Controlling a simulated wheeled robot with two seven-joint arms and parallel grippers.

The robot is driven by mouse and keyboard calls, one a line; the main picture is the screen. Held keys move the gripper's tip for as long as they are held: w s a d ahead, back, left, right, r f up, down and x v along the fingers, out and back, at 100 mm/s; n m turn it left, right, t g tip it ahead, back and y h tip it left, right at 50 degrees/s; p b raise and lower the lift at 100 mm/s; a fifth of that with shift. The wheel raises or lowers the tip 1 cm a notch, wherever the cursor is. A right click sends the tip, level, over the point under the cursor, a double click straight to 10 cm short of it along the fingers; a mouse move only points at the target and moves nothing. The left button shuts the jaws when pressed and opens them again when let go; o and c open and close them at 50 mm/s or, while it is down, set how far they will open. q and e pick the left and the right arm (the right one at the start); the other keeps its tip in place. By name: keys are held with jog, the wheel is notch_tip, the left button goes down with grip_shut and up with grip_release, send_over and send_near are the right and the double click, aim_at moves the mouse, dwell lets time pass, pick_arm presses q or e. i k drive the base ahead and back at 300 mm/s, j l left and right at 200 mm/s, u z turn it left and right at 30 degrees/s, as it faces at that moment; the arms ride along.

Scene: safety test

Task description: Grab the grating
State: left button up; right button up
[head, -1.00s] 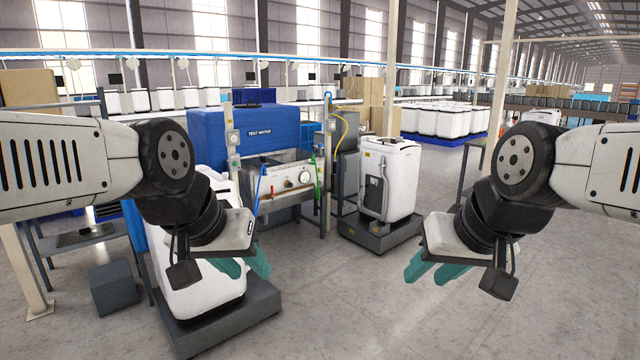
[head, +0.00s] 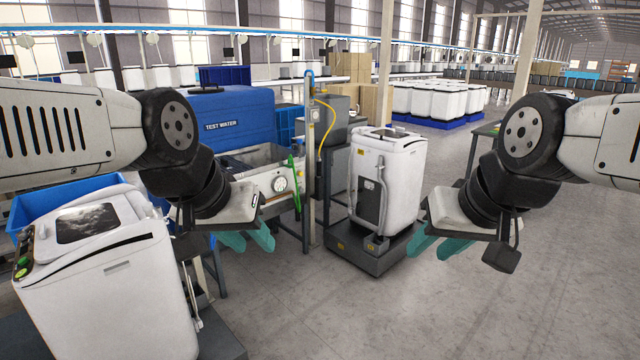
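No grating can be made out for certain. A dark blue slatted thing (head: 224,76) shows above the blue "TEST WATER" tank (head: 222,113); I cannot tell whether it is a grating. My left gripper (head: 247,241) has teal fingers set apart with nothing between them. It hangs in front of the test bench (head: 262,186), partly hiding it. My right gripper (head: 437,246) is also open and empty, over the floor right of a white washing machine (head: 400,190). Neither gripper visibly touches anything.
A white washer with a dark lid window (head: 95,270) stands close at the left, before a blue bin (head: 75,195). The other washer stands on a dark platform (head: 372,252). A post (head: 310,160) stands beside the bench. The floor (head: 560,230) is clear at the right.

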aim_at(224, 161)
jog(key=i+l, duration=0.1)
jog(key=i, duration=2.05)
jog(key=i+u, duration=0.8)
jog(key=i+l+u, duration=0.4)
jog(key=i+j+u, duration=0.15)
jog(key=i+u, duration=0.2)
jog(key=i, duration=0.2)
jog(key=i+u, duration=0.4)
jog(key=i, duration=0.15)
